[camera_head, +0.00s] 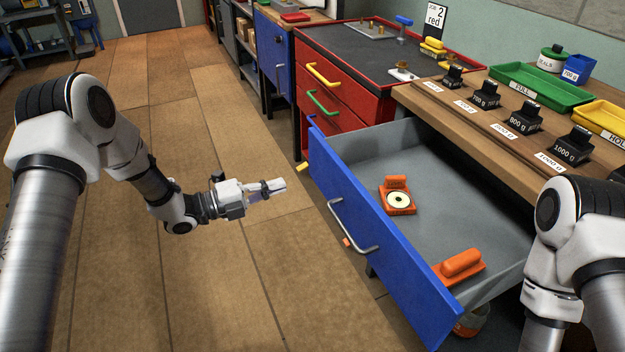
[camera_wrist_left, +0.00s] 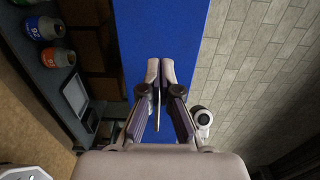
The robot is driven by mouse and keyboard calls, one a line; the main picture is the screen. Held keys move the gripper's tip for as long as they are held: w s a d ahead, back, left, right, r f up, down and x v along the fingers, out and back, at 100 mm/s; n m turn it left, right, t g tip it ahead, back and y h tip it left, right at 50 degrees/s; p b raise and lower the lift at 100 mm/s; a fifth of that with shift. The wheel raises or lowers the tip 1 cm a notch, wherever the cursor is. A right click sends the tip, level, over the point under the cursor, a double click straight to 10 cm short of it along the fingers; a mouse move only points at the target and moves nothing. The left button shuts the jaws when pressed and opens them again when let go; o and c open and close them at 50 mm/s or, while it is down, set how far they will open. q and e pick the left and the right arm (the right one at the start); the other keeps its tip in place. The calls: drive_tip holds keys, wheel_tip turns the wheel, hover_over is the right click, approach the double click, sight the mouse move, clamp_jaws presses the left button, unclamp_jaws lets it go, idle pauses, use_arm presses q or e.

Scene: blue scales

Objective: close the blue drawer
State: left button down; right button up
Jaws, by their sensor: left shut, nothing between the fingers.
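The blue drawer (camera_head: 410,275) is pulled well out from under the wooden workbench. Its front panel faces left and carries a grey bar handle (camera_head: 353,228). Inside lie an orange block with a round white target (camera_head: 398,201) and another orange piece with a rounded grip (camera_head: 460,266). My left gripper (camera_head: 283,186) is shut and empty, left of the drawer front and apart from it. In the left wrist view its fingers (camera_wrist_left: 160,72) are together before a blue surface (camera_wrist_left: 160,25). My right arm shows at the right edge; its gripper is out of view.
The wooden bench (camera_head: 425,98) holds several black weights, a green tray (camera_head: 540,88) and a yellow tray (camera_head: 605,118). A red cabinet (camera_head: 340,75) with drawers stands beyond the blue drawer.

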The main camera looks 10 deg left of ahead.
sight(324, 173)
use_arm(q)
drive_tip(key=x, duration=0.9)
drive_tip(key=shift+w+d, duration=0.1)
drive_tip(key=shift+d, duration=0.05)
use_arm(e)
drive_tip(key=shift+f, duration=0.1)
